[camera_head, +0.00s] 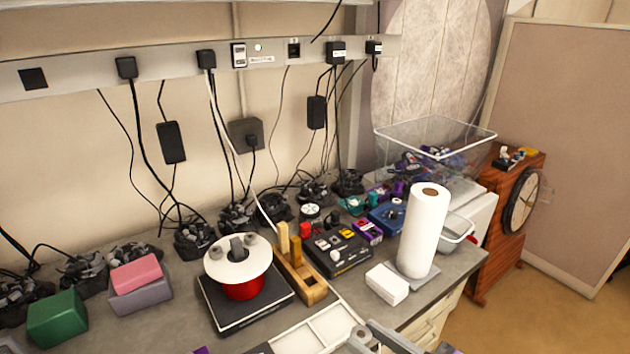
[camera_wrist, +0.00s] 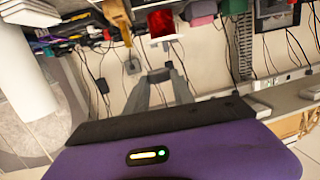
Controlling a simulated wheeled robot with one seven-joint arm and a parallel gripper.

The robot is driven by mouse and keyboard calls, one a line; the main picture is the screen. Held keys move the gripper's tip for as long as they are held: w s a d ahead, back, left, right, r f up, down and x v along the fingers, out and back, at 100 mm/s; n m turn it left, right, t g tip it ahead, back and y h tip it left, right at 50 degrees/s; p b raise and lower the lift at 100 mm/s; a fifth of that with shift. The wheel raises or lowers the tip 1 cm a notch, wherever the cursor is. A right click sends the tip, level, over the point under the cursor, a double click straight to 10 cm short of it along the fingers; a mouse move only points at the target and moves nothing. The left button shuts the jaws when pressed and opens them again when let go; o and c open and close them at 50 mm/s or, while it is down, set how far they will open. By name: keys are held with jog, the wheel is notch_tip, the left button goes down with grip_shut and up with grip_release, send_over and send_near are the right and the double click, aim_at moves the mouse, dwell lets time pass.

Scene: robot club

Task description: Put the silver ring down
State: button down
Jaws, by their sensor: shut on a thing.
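My gripper (camera_wrist: 162,74) shows in the wrist view, its two grey fingers closed in on a small grey piece at their tips. I take this piece to be the silver ring; its outline is too small and too like the fingers in colour to make out. The fingers stand clear of the objects on the bench in that view. In the head view, grey parts show at the bottom edge, cut off by the frame; I cannot tell a ring among them.
The grey bench (camera_head: 180,320) is crowded. A red pot with a white disc (camera_head: 238,258), a wooden block stand (camera_head: 300,280), a black device (camera_head: 338,250), a paper towel roll (camera_head: 423,230) and a white box (camera_head: 387,284) stand there. A white divided tray (camera_head: 318,332) lies at the front.

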jog(key=w+d+f+m+t+h+b, duration=0.1)
jog(key=w+d+f+m+t+h, duration=0.15)
jog(key=f, duration=0.45)
jog(key=w+d+f+m+t+h+b, duration=0.1)
jog(key=d+f+m+h, duration=0.15)
jog(key=f, duration=0.55)
jog(key=s+d+f+m+h, duration=0.1)
jog(key=d+f+h, duration=0.1)
jog(key=f, duration=0.2)
jog(key=s+d+f+m+h, duration=0.1)
jog(key=s+d+f+h, duration=0.1)
jog(key=f, duration=0.3)
jog(key=s+d+f+m+h+b, duration=0.1)
jog(key=s+d+f, duration=0.1)
jog(key=f, duration=0.2)
jog(key=shift+s+d+f+t+h, duration=0.25)
jog(key=shift+d+f+t+h, duration=0.1)
jog(key=shift+t+h, duration=0.1)
jog(key=shift+a, duration=0.1)
